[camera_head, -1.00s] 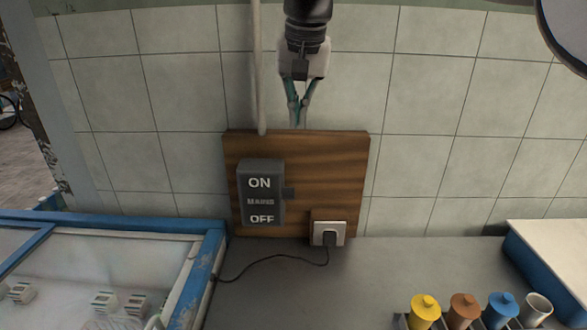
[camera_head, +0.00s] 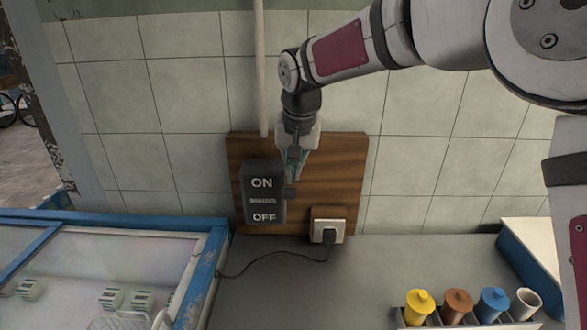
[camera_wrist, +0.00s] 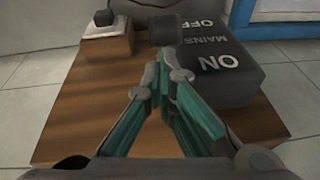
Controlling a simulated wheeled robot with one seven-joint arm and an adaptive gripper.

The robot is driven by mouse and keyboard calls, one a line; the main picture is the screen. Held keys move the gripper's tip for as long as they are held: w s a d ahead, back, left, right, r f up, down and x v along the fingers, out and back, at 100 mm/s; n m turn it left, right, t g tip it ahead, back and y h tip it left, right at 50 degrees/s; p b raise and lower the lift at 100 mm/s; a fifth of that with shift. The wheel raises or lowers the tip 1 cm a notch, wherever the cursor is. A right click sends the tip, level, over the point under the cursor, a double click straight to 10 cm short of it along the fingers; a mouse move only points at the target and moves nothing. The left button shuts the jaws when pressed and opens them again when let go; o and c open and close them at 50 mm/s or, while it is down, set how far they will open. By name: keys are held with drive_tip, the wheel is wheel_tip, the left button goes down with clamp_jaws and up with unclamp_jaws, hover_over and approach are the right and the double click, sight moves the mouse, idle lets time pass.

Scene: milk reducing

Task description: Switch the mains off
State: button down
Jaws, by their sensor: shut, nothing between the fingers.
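The dark grey mains box (camera_head: 263,205) is mounted on a wooden board, marked ON at the top, MAINS in the middle and OFF at the bottom. Its short dark lever (camera_head: 290,193) sticks out from the right side, about level with the MAINS word. My gripper (camera_head: 292,177) points down just above the lever, its fingers shut and empty. In the wrist view, the fingertips (camera_wrist: 172,72) meet beside the box, and the lever (camera_wrist: 166,30) lies beyond them. I cannot tell whether they touch it.
The wooden board (camera_head: 340,165) hangs on the tiled wall. A white socket with a black plug (camera_head: 328,232) sits below right of the box, its cable running left. A blue-framed glass-topped chest (camera_head: 215,255) stands at left. Several coloured canisters (camera_head: 458,305) stand at lower right.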

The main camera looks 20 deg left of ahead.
idle(0.4)
drive_tip(key=shift+s+d+f+t+b, duration=0.1)
drive_tip(key=shift+s+f+t+b, duration=0.15)
drive_tip(key=shift+t+b, duration=0.15)
